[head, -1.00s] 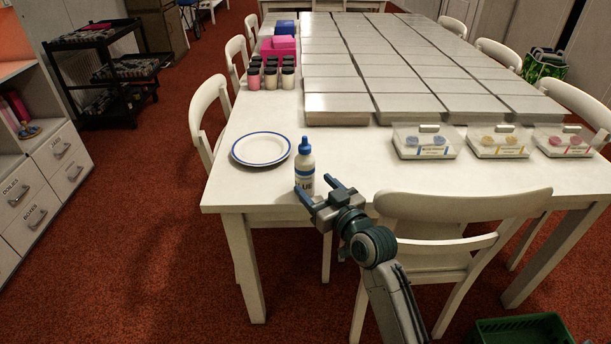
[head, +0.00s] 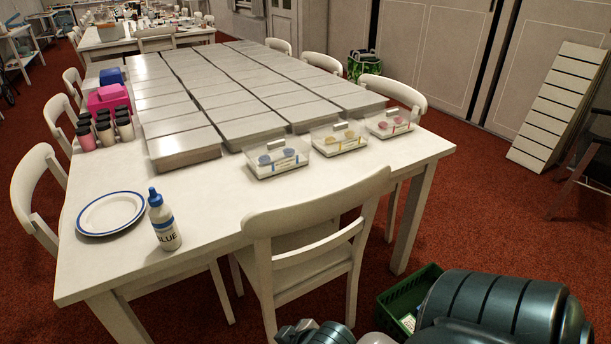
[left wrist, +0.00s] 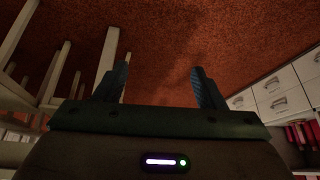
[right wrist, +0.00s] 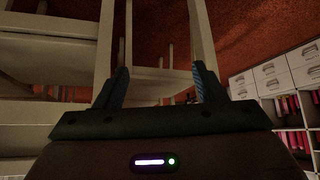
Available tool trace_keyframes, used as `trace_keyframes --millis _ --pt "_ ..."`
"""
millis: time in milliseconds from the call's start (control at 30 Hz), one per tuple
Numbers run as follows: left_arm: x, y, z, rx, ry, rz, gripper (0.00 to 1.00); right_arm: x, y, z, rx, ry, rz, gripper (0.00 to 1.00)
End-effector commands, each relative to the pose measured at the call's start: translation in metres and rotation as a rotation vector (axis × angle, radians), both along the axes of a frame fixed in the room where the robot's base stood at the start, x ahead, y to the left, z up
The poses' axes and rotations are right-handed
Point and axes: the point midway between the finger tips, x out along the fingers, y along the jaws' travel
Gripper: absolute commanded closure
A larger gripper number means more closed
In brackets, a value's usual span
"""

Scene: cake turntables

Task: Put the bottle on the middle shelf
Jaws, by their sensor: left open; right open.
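My right gripper (right wrist: 160,68) is open and empty, facing white furniture legs and carpet. A white unit with drawers (right wrist: 272,78) and compartments holding red items shows at the right of both wrist views. I cannot tell which shelf is the middle one.
A blue-rimmed plate (head: 111,213), dark-lidded jars (head: 104,130) and clear boxes (head: 276,160) are on the table. A white chair (head: 310,245) stands at its front side. A green crate (head: 409,300) is on the floor. Part of my arm covers the lower right.

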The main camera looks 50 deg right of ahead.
Motion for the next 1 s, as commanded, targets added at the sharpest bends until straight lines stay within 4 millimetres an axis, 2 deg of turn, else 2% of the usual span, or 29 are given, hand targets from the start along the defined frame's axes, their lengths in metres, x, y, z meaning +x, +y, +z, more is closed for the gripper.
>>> trace_keyframes --millis 33,100,133,200,333,433,467,567,667,700,800,900,1000 --pt "0.0 0.0 0.0 0.0 0.0 0.0 0.36 -0.024 -0.004 -0.008 -0.018 0.072 -0.018 0.36" --pt "0.0 0.0 0.0 0.0 0.0 0.0 0.36 -0.047 -0.009 -0.014 -0.036 0.144 -0.042 0.36" --pt "0.0 0.0 0.0 0.0 0.0 0.0 0.36 -0.054 -0.011 -0.016 -0.043 0.167 -0.049 0.32" --pt "0.0 0.0 0.0 0.0 0.0 0.0 0.36 -0.065 -0.013 -0.018 -0.053 0.2 -0.061 0.32" --pt "0.0 0.0 0.0 0.0 0.001 0.001 0.36 -0.068 -0.014 -0.019 -0.056 0.211 -0.066 0.32" --pt "0.0 0.0 -0.003 0.001 0.01 0.003 0.36 -0.059 -0.012 -0.015 -0.048 0.185 -0.053 0.32" --pt "0.0 0.001 -0.005 0.002 0.015 0.003 0.36 -0.052 -0.01 -0.013 -0.041 0.163 -0.042 0.32" --pt "0.003 0.005 -0.018 0.012 0.048 0.01 0.36 -0.008 0.002 0.006 0.0 0.029 0.015 0.32" --pt "0.006 0.011 -0.041 0.025 0.096 0.018 0.36 0.054 0.018 0.04 0.054 -0.18 0.083 0.32" --pt "0.006 0.013 -0.051 0.031 0.115 0.021 0.36 0.079 0.023 0.058 0.077 -0.273 0.104 0.32" --pt "0.005 0.019 -0.075 0.044 0.164 0.029 0.36 0.134 0.032 0.104 0.119 -0.492 0.134 0.32" --pt "0.002 0.024 -0.095 0.057 0.204 0.034 0.36 0.174 0.033 0.146 0.146 -0.673 0.133 0.32" --pt "-0.001 0.028 -0.11 0.064 0.231 0.036 0.36 0.199 0.031 0.176 0.16 -0.798 0.119 0.32"
